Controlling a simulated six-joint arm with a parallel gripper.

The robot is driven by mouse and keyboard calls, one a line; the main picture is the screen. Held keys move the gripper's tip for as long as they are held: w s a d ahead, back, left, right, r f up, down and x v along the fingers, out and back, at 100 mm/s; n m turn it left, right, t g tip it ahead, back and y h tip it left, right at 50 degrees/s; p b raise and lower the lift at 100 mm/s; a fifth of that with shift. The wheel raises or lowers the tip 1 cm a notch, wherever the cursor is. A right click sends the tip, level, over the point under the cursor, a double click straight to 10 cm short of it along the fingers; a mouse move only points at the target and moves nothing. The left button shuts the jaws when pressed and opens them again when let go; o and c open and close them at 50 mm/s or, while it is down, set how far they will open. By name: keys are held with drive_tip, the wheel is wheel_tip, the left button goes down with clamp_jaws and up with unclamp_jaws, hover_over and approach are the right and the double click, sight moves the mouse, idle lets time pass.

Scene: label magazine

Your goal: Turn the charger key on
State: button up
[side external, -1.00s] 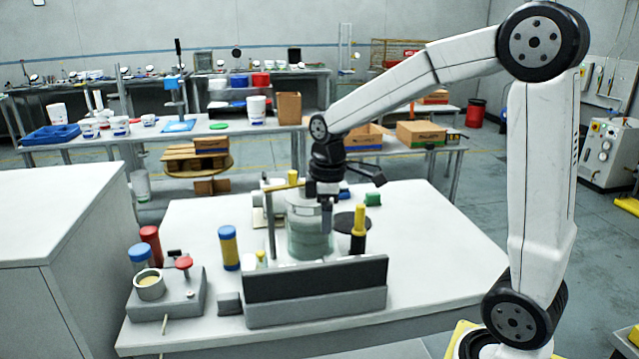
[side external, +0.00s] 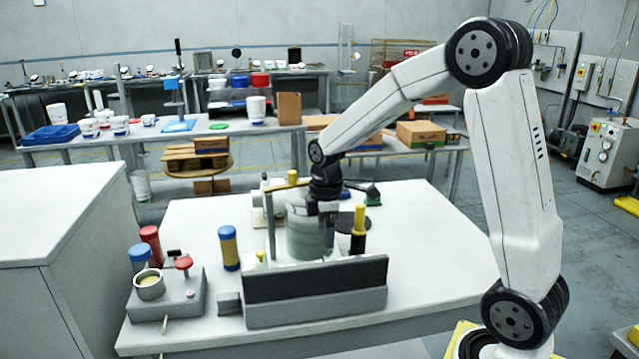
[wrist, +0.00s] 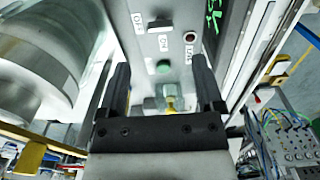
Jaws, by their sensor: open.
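In the wrist view a grey panel (wrist: 150,70) carries a dark switch or key (wrist: 159,22) between labels reading OFF and ON. Its exact setting is hard to read. Below it are a green button (wrist: 163,66) and a brass-yellow fitting (wrist: 171,103); a small round red-centred part (wrist: 189,36) is at the right. My gripper (wrist: 163,80) is open, its two dark fingers apart over the panel, with the dark key beyond the fingertips. In the side view my gripper (side external: 327,212) is low beside the glass jar (side external: 300,238); the key is not visible there.
A dark upright board (side external: 315,278) on a grey base stands at the table front. A yellow-and-black post (side external: 358,228) is right of my gripper. A blue-and-yellow cylinder (side external: 229,248) and a grey block with knobs (side external: 165,308) are left. The table's right side (side external: 440,250) is clear.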

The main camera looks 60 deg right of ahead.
drive_tip(key=shift+f, duration=3.8)
clamp_jaws()
